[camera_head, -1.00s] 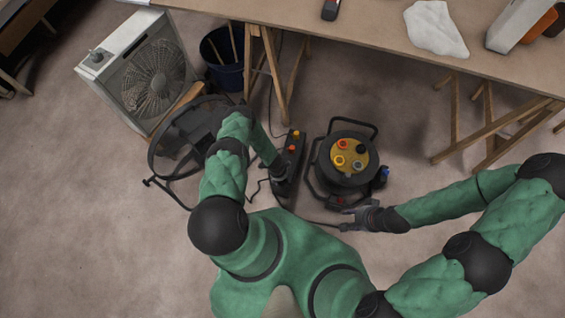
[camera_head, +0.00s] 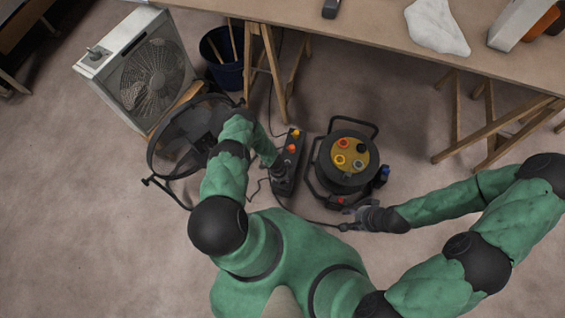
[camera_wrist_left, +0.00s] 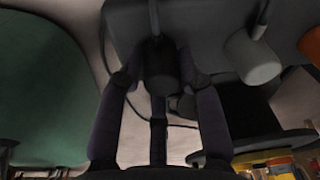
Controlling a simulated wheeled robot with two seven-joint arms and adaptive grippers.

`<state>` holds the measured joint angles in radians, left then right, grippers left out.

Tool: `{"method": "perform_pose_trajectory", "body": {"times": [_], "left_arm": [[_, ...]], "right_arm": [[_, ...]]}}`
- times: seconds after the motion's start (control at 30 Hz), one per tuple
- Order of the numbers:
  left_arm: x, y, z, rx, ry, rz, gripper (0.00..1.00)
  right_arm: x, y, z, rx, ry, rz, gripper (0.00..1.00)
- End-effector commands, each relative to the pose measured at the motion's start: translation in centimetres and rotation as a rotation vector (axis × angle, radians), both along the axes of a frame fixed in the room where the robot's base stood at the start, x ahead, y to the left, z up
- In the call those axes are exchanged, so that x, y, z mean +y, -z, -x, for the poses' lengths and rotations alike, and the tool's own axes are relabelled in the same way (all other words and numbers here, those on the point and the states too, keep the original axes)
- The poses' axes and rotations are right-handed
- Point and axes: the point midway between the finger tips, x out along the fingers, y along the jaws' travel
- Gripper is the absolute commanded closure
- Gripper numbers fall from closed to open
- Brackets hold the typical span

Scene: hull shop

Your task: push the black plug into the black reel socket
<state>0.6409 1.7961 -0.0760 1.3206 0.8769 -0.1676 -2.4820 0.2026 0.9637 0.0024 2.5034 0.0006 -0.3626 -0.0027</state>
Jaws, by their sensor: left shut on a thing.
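The black plug (camera_wrist_left: 160,68) sits between the fingers of my left gripper (camera_wrist_left: 160,85) in the left wrist view. The gripper is shut on it, close against a dark multi-socket box (camera_head: 297,139). I cannot tell whether the plug is still seated in that box. In the head view my left gripper (camera_head: 281,171) hides the plug. The cable reel (camera_head: 325,160) stands right of the box, its yellow face up. The black reel socket (camera_head: 361,148) is at the upper right of that face, uncovered. My right gripper (camera_head: 353,219) is low beside the reel's front; its jaws are unclear.
A grey plug (camera_wrist_left: 252,60) and an orange plug (camera_head: 291,148) are in the box. A workbench (camera_head: 370,35) overhangs behind. Cables lie on the floor.

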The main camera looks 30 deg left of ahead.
Motion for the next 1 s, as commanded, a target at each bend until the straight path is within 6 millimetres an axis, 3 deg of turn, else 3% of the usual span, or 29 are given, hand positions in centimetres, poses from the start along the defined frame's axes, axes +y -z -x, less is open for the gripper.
{"method": "perform_pose_trajectory", "body": {"times": [0.27,0.5,0.77,0.9,1.0], "left_arm": [[0.0,-0.6,0.0,0.000,0.000,0.000,0.93],[0.0,-3.8,0.0,0.000,0.001,0.000,0.93],[-0.7,-7.5,3.0,0.002,0.001,0.000,0.93],[-1.4,-10.2,5.6,0.003,0.001,0.002,0.93],[-2.0,-10.9,8.0,0.003,-0.001,0.003,0.93]], "right_arm": [[0.0,-0.4,0.0,0.000,0.000,0.000,0.60],[0.0,-2.2,0.0,0.000,0.000,0.000,0.60],[0.0,-6.1,0.0,0.000,0.000,0.000,0.60],[0.0,-8.1,0.0,0.000,0.000,0.000,0.60],[0.0,-8.9,0.0,0.000,0.000,0.000,0.60]]}}
